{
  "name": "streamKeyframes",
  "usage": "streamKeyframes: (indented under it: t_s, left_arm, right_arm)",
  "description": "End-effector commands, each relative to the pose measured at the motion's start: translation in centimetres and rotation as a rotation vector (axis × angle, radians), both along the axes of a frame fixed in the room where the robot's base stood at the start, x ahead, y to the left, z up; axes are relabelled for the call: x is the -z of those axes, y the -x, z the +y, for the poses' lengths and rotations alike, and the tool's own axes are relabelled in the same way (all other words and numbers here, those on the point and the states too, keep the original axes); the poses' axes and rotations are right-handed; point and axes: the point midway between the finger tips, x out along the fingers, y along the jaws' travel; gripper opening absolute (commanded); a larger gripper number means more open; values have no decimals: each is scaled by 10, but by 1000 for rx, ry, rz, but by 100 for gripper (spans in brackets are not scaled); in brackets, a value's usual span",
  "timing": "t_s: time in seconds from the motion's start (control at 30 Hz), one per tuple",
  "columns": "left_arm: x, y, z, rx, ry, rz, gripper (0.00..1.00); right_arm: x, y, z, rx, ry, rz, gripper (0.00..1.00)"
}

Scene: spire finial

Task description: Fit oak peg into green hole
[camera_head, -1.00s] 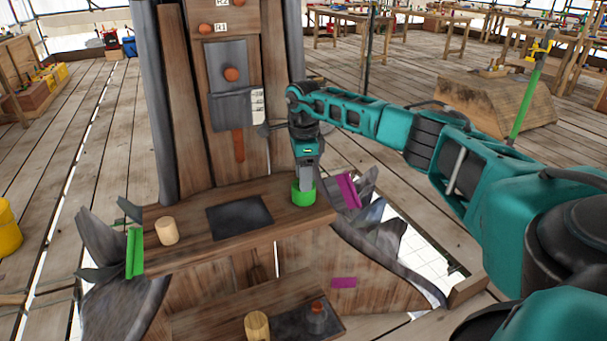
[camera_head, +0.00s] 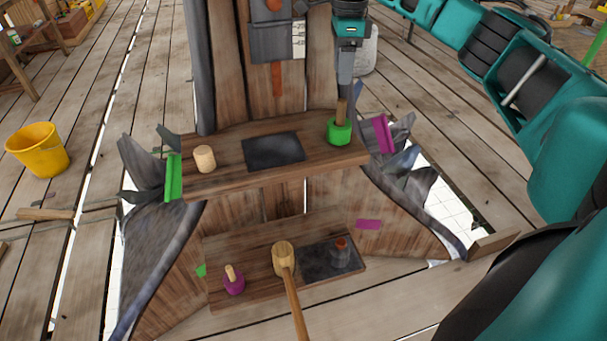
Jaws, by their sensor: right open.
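The slim oak peg (camera_head: 341,109) stands upright in the green ring (camera_head: 340,132) at the right end of the upper wooden shelf. Its upper part shows above the ring, and its lower end is hidden inside. My right gripper (camera_head: 345,82) is open and empty, with its fingertips above the peg and apart from it. My left gripper is not in view.
A pale wooden cylinder (camera_head: 204,158) stands left of a dark plate (camera_head: 273,151) on the upper shelf. The lower shelf holds a purple ring (camera_head: 233,285) with a peg, a mallet (camera_head: 284,259) and a dark object (camera_head: 341,252). A yellow bucket (camera_head: 38,150) stands left.

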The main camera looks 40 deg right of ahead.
Motion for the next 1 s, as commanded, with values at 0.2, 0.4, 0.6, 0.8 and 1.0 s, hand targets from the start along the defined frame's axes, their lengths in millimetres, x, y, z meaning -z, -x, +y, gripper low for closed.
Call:
streamKeyframes:
  t_s: [0.2, 0.4, 0.6, 0.8, 1.0]
  left_arm:
    - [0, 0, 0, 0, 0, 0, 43]
    - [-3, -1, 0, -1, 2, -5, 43]
    - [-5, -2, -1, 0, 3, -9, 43]
    - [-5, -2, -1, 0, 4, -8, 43]
    - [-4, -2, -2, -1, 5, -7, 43]
  right_arm:
    - [59, -16, 90, -57, -220, -51, 50]
    - [112, -8, 223, -4, -628, -79, 50]
    - [127, 19, 328, 205, -1055, -21, 50]
    - [120, 43, 387, 559, -1445, 114, 50]
    - [119, 57, 398, 1039, -1748, 306, 50]
